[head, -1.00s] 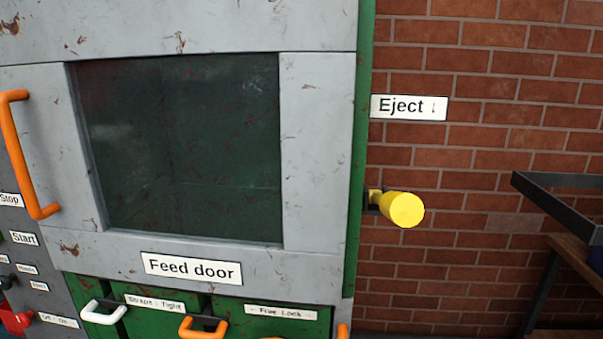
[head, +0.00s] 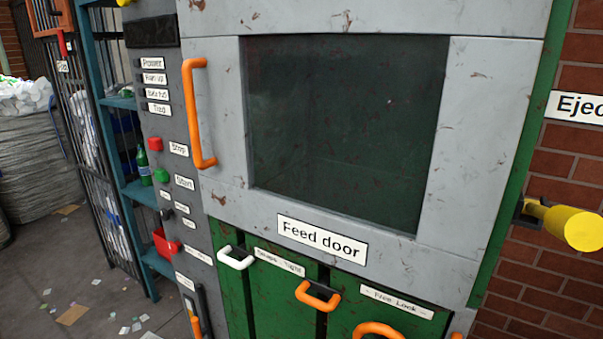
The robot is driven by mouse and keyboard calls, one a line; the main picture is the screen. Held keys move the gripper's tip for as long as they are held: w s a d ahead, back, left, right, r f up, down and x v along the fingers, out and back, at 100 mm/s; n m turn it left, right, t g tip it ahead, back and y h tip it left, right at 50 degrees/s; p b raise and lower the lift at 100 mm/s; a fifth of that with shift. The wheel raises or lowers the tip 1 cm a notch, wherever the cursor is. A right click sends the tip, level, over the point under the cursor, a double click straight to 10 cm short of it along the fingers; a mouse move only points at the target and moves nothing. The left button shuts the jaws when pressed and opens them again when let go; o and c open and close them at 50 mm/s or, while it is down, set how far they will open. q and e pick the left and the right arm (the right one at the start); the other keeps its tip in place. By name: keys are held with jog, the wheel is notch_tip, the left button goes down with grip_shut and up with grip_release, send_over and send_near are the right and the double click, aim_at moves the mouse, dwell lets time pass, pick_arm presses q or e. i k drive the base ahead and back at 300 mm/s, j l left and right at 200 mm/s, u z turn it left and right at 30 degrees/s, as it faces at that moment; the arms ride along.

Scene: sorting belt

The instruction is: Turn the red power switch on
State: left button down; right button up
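The red power switch (head: 165,243) is on the grey control panel (head: 206,262) left of the feed door, low down. It looks like a chunky red handle. A small label (head: 197,255) sits to its right, too small to read surely now. I cannot tell from this view whether the switch is on or off. Neither of my grippers is in view.
Above the switch are a red Stop button (head: 155,144), a green Start button (head: 161,175) and a small black knob (head: 166,214). An orange door handle (head: 194,115) sticks out nearby. A blue shelf (head: 148,192) stands left of the panel. Littered floor (head: 95,295) is open there.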

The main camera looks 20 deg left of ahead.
aim_at(172, 247)
jog(key=k+j+u, duration=0.5)
jog(key=j, duration=0.15)
jog(key=k+j+u, duration=0.25)
jog(key=j, duration=0.15)
jog(key=i, duration=0.05)
